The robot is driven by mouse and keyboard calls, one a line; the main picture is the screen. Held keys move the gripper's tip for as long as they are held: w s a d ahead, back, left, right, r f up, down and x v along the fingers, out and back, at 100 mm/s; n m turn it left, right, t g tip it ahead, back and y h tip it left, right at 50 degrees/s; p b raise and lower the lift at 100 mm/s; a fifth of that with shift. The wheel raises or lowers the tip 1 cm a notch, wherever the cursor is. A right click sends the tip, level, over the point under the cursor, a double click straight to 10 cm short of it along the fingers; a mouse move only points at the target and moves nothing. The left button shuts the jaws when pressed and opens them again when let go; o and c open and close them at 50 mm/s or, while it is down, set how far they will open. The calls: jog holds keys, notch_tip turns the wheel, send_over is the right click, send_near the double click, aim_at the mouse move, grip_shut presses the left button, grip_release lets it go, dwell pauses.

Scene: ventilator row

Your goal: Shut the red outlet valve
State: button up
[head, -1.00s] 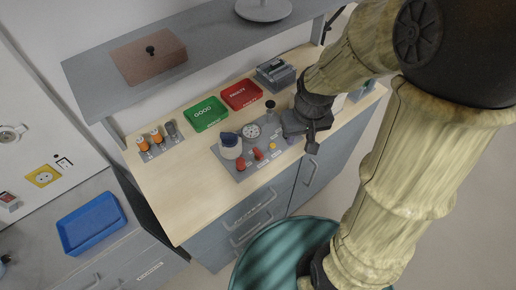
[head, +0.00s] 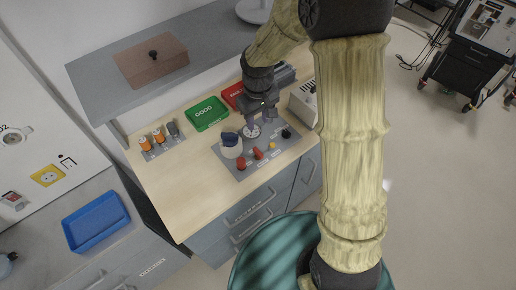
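Two red valve knobs stand along the front of the grey panel (head: 226,150) on the bench: a left one (head: 241,163) and a right one (head: 258,153). The panel labels are too small to read, so I cannot tell which is the outlet valve. My gripper (head: 260,119) points down over the back of the panel, near the round gauge (head: 252,131). Its two fingers look apart with nothing visible between them. It is behind both red knobs in the picture and does not touch them.
Green (head: 206,113) and red trays lie behind, below a shelf (head: 100,92). The bench's left front is clear.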

aim_at(258, 152)
notch_tip(258, 152, down, 16)
jog(key=p, duration=0.3)
jog(key=shift+f, duration=0.15)
dwell(0.4)
grip_shut()
